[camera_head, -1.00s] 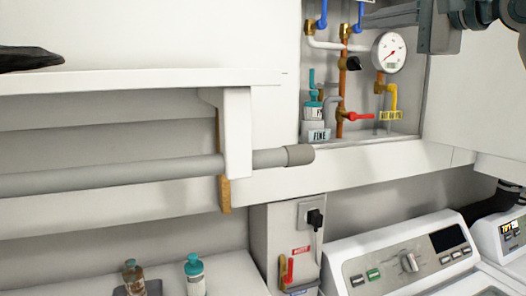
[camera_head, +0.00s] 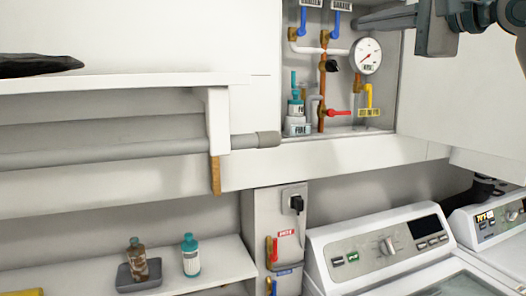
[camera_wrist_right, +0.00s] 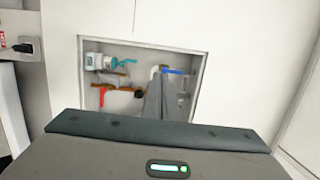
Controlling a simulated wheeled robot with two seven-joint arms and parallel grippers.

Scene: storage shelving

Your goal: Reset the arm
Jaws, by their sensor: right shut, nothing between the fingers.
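My right gripper (camera_head: 365,22) comes in at the top right of the head view. Its grey fingers are shut with nothing between them and point left in front of the open wall recess. In the right wrist view, the fingers (camera_wrist_right: 157,92) stand in front of the recess and hide part of its pipes. The recess holds a round gauge (camera_head: 366,56), copper pipes, a red valve handle (camera_head: 338,113) and blue valve handles (camera_head: 336,24). I cannot tell how far the fingers are from the pipes. My left gripper is not in view.
A white shelf (camera_head: 130,81) with a dark object and a grey rail (camera_head: 120,154) are at left. Below, a brown bottle (camera_head: 137,258) in a tray and a teal-capped bottle (camera_head: 191,258) stand on a low shelf. A washing machine (camera_head: 375,245) is at lower right.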

